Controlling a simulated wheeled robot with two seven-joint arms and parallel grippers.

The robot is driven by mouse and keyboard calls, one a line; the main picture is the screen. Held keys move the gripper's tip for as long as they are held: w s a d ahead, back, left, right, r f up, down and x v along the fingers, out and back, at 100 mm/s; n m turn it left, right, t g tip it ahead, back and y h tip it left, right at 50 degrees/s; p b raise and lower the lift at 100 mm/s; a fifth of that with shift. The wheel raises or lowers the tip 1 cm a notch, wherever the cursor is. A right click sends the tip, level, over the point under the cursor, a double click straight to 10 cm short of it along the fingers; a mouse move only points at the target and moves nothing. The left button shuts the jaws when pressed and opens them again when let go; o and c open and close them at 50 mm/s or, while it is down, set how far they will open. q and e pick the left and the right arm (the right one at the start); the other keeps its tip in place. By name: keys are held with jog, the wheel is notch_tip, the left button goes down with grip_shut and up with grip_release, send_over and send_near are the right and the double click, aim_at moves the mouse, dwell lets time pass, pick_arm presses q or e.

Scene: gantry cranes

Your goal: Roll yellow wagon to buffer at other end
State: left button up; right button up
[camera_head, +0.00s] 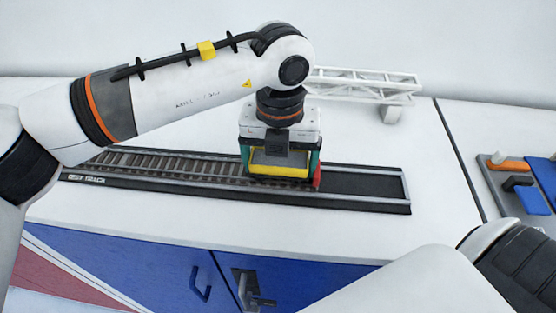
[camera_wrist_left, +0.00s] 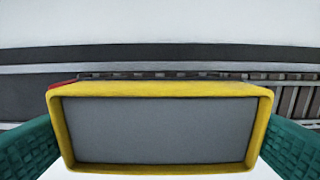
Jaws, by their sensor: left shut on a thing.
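The yellow wagon (camera_head: 280,171) is a box with a yellow rim and a grey inside, standing at the right end of the rails of the track (camera_head: 180,165). My left gripper (camera_head: 279,160) points down, its green fingers shut on the wagon's two ends. The left wrist view shows the wagon's rim (camera_wrist_left: 160,90) between the fingers. A red piece (camera_head: 317,179), perhaps a buffer, is at the wagon's right end. It shows partly behind the wagon in the wrist view (camera_wrist_left: 62,86). I cannot tell whether they touch. My right gripper is out of view.
The track's base has a bare dark stretch (camera_head: 362,186) right of the wagon. A white lattice crane boom (camera_head: 362,83) stands behind. A tray with orange and blue pieces (camera_head: 520,185) is at the right. Blue cabinet doors (camera_head: 160,255) are below the white tabletop.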

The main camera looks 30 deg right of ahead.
pick_arm(q)
jog(key=shift+s+d+f, duration=0.1)
jog(key=shift+s+f, duration=0.05)
jog(key=shift+f, duration=0.15)
dwell(0.4)
jog(key=o, duration=0.7)
jog(key=shift+o, duration=0.2)
jog(key=shift+r, duration=0.15)
